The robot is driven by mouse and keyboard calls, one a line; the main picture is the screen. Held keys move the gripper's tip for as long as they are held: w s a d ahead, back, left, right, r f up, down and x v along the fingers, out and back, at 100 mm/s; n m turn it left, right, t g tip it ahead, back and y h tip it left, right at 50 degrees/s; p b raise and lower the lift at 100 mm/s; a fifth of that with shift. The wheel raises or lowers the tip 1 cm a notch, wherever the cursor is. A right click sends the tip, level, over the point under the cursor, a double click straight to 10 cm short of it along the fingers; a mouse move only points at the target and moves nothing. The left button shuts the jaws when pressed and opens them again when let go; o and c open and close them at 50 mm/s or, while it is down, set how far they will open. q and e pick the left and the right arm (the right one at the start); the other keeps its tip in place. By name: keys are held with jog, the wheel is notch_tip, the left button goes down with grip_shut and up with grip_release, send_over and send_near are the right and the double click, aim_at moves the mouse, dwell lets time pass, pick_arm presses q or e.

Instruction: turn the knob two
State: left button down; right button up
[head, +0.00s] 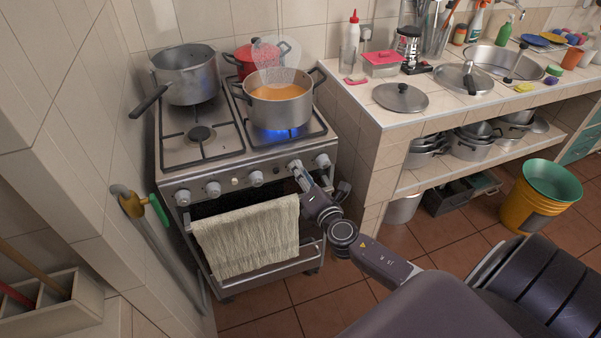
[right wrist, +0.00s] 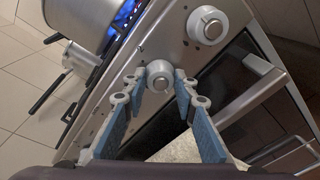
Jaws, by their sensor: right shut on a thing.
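The stove's front panel has a row of round metal knobs. In the head view, my right gripper (head: 300,172) is at the second knob from the right (head: 294,164). In the right wrist view, the blue-padded fingers of my right gripper (right wrist: 160,82) are shut on this knob (right wrist: 159,75), one finger on each side. The rightmost knob (head: 322,160) is free beside it and also shows in the right wrist view (right wrist: 208,25). Other knobs, such as the middle one (head: 256,178), sit further left. My left gripper is out of view.
A blue flame (head: 278,134) burns under a steaming pot of orange liquid (head: 277,104). A grey pot (head: 186,80) and a red pot (head: 254,56) also stand on the stove. A cream towel (head: 246,238) hangs on the oven handle, below the knobs. A tiled counter (head: 372,118) adjoins at right.

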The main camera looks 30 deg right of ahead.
jog(key=o, duration=1.2)
jog(key=shift+c, duration=0.2)
jog(key=v, duration=1.2)
jog(key=s+f+m+g, duration=0.3)
jog(key=s+f, duration=0.2)
jog(key=f, duration=0.6)
jog(key=s+f+m+g, duration=0.3)
jog(key=s+f+m, duration=0.15)
jog(key=f, duration=0.75)
jog(key=s+f+m+g, duration=0.3)
jog(key=s+f, duration=0.3)
jog(key=f, duration=0.5)
jog(key=s+a+f+m+g+y, duration=0.1)
jog(key=s+a+f+m+g, duration=0.1)
jog(key=s, duration=0.6)
jog(key=s+a+f+m+g+y, duration=0.1)
jog(key=s+a+f+m+g, duration=0.1)
jog(key=s+a+f+m, duration=0.2)
jog(key=s+a+f+m+g+y, duration=0.1)
jog(key=s+a+f+m, duration=0.3)
jog(key=s+f, duration=0.6)
jog(key=s+a+g, duration=0.1)
jog(key=s+a, duration=0.1)
jog(key=s, duration=0.1)
